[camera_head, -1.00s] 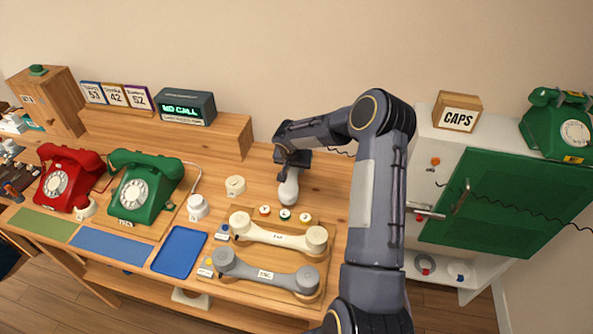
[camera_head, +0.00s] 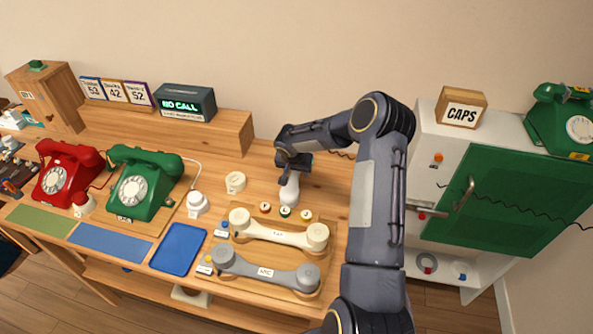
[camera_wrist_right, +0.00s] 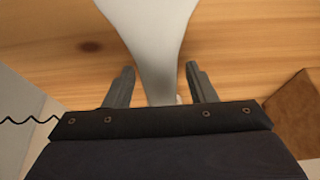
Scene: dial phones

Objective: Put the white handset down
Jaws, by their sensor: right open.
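The fingers are open, with a gap on each side of the handset. Wood grain lies behind it; whether its lower end rests on the table is hidden in the head view. My left gripper is not in view.
A cream handset (camera_head: 278,231) and a grey handset (camera_head: 265,271) lie on a wooden board in front. A red phone (camera_head: 66,173) and a green phone (camera_head: 143,186) stand at left. A white cabinet with a green door (camera_head: 500,205) stands at right.

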